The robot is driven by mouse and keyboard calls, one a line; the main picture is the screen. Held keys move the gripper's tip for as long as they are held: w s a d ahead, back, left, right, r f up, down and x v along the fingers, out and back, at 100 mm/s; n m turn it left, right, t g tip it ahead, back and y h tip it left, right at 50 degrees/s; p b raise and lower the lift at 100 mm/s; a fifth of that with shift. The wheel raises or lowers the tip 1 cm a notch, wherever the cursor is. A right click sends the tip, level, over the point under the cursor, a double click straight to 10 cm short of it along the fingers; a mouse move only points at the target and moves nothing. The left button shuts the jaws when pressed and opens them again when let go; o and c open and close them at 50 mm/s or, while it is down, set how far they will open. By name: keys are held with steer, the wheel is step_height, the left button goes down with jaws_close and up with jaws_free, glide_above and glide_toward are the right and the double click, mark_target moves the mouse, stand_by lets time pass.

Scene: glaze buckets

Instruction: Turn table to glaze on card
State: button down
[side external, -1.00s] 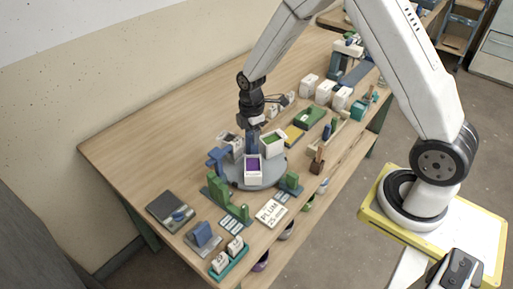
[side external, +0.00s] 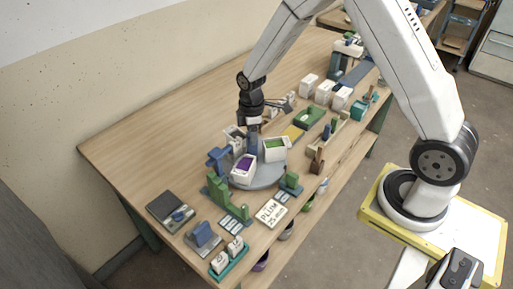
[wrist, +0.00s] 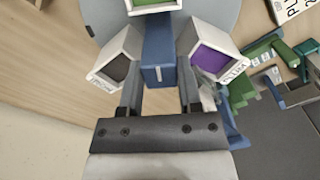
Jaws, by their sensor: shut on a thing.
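The round grey turntable (side external: 264,180) stands on the wooden bench with a blue upright grip (side external: 252,145) at its centre. My gripper (side external: 253,128) is shut on this grip; the wrist view shows the grip (wrist: 158,62) between the fingers. Three white buckets ride on the turntable. The purple-glaze bucket (side external: 243,176) is at the front left, the green-glaze bucket (side external: 276,154) at the right. The dark-grey-glaze bucket (wrist: 112,62) is at the left in the wrist view and partly hidden in the side view. The card (side external: 270,212) reads "PLUM 25 min" and lies in front.
Green stepped blocks (side external: 218,190) and a small green block (side external: 291,183) stand close to the turntable's front rim. A blue stand (side external: 217,160) is at its left. White containers (side external: 324,92) stand behind. The bench's left rear is clear.

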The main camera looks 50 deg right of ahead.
steer(key=shift+m, duration=2.1)
steer(key=shift+c, duration=1.8)
jaws_free()
steer(key=shift+r, duration=0.1)
steer(key=shift+r, duration=3.45)
